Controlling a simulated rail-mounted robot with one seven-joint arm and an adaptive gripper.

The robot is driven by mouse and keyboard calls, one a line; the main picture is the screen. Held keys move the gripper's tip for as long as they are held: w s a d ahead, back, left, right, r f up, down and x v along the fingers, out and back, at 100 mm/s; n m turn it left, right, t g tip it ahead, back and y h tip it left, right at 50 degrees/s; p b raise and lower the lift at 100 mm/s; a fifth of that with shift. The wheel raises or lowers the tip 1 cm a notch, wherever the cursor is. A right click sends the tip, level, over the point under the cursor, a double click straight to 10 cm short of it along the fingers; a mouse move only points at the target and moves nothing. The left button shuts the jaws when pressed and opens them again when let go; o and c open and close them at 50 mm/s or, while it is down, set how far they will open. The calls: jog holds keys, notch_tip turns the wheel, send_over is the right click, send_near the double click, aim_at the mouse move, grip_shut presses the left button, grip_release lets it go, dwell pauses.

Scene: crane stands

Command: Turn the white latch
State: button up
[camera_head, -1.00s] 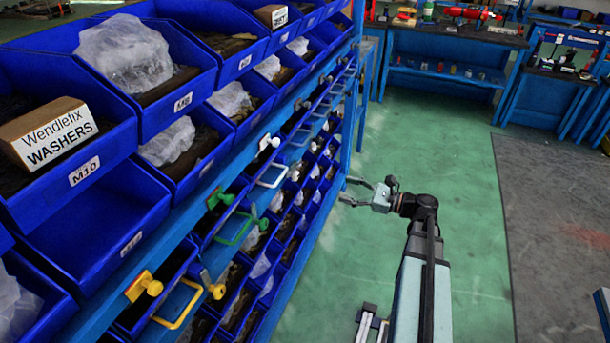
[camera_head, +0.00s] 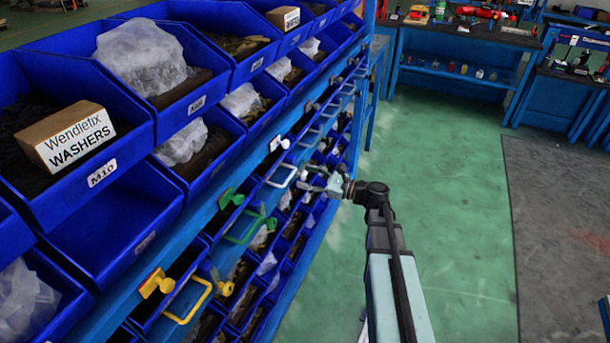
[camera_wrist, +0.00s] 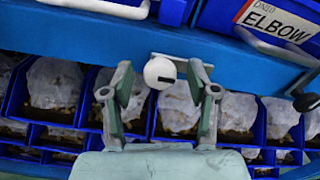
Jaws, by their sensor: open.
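The white latch (camera_head: 285,143) is a round white knob on a pale plate, fixed to the blue rail of the bin rack above the white drawer handle (camera_head: 281,175). In the wrist view a white knob (camera_wrist: 160,73) is centred between my fingers, just under the blue beam. My gripper (camera_head: 309,180) is beside the rack face in the head view. It also shows in the wrist view (camera_wrist: 160,80), with its two fingers spread on either side of the knob and a visible gap on each side. Nothing is held.
The blue rack (camera_head: 208,215) fills the left, with a green latch (camera_head: 231,198) and a yellow latch (camera_head: 157,283) nearer. A dark knob (camera_wrist: 306,102) and an ELBOW bin (camera_wrist: 280,22) are at the right in the wrist view. The green floor (camera_head: 450,200) is clear.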

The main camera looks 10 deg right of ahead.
jog(key=shift+w+a, duration=0.35)
jog(key=shift+a, duration=0.15)
grip_shut()
